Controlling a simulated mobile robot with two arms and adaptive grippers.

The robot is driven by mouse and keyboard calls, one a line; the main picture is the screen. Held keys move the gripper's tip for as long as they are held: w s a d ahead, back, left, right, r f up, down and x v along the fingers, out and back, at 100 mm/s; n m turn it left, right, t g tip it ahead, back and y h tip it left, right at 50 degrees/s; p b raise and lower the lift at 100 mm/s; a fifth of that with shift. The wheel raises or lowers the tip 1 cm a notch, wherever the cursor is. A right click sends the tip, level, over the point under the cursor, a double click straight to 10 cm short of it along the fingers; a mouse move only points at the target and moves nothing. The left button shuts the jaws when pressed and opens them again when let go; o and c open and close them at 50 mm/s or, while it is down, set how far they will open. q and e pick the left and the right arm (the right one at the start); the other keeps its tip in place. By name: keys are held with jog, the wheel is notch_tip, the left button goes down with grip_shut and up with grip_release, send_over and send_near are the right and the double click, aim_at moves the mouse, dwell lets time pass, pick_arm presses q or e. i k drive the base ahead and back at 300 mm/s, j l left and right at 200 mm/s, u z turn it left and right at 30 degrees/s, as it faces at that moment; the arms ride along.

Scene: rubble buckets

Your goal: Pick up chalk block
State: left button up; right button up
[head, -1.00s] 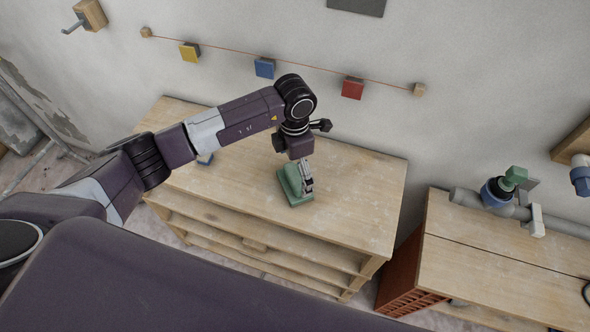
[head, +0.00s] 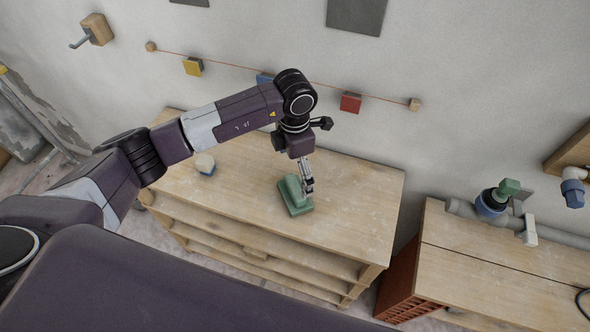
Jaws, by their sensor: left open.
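A small block with a white top and blue lower part (head: 205,164) sits at the left of the wooden bench top; I cannot tell for certain that it is the chalk block. A green block-like tool with a raised grip (head: 291,194) lies on the middle of the bench. My left gripper (head: 308,187) is open and points down at the right side of the green tool's grip. I cannot tell whether it touches it. My right gripper is not in view.
The wooden bench (head: 350,205) has shelves below and free room right of the green tool. Yellow (head: 193,66), blue (head: 264,79) and red (head: 350,102) blocks hang on a wall cord. A second bench (head: 480,270) with a grey pipe (head: 470,210) stands at right.

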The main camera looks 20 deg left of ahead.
aim_at(205, 163)
jog(key=u, duration=1.35)
